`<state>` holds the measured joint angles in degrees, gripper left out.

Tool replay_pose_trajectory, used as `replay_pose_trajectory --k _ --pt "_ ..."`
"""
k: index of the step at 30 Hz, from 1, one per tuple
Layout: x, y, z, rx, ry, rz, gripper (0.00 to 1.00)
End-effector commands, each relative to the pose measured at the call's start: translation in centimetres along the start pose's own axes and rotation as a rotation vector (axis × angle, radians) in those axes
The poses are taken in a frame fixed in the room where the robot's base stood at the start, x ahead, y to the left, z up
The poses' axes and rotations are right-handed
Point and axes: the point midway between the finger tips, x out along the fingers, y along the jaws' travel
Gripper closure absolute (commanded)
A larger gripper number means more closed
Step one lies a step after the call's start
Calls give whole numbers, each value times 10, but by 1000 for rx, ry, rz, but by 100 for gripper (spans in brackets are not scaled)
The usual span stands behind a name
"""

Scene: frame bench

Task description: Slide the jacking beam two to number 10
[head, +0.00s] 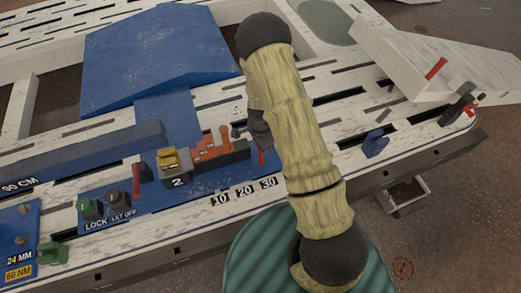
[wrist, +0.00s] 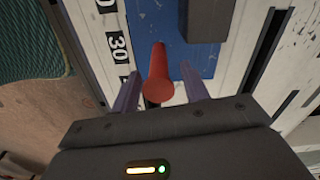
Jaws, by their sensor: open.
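The beam unit marked 2 (head: 178,182) is a dark grey bar with a yellow part and orange stepped pieces on a blue plate. The number labels 10 (head: 220,199), 20 (head: 245,191) and 30 (head: 268,183) run along the bench edge in front of it. A red handle (head: 262,156) stands near the 30, partly hidden by my arm. In the wrist view, my open gripper (wrist: 160,88) has one finger on each side of the red handle (wrist: 158,70), with gaps visible. The 30 label (wrist: 119,45) is left of it.
A blue ramped block (head: 160,55) stands behind the beam unit. Another red handle (head: 136,180) and a LOCK panel (head: 95,225) lie to the left. A blue hook (head: 375,145) is on the right. A dark block (wrist: 205,20) sits beyond the handle in the wrist view.

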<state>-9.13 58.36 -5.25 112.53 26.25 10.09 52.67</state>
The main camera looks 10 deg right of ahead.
Motion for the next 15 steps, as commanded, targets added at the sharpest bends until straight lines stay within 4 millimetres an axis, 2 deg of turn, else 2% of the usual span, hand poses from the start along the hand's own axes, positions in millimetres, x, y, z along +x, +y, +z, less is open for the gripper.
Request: replay_pose_trajectory --k 1,15 --pt "-14 -1 1 -2 1 -3 55" --pt "-108 -2 0 -1 1 -6 55"
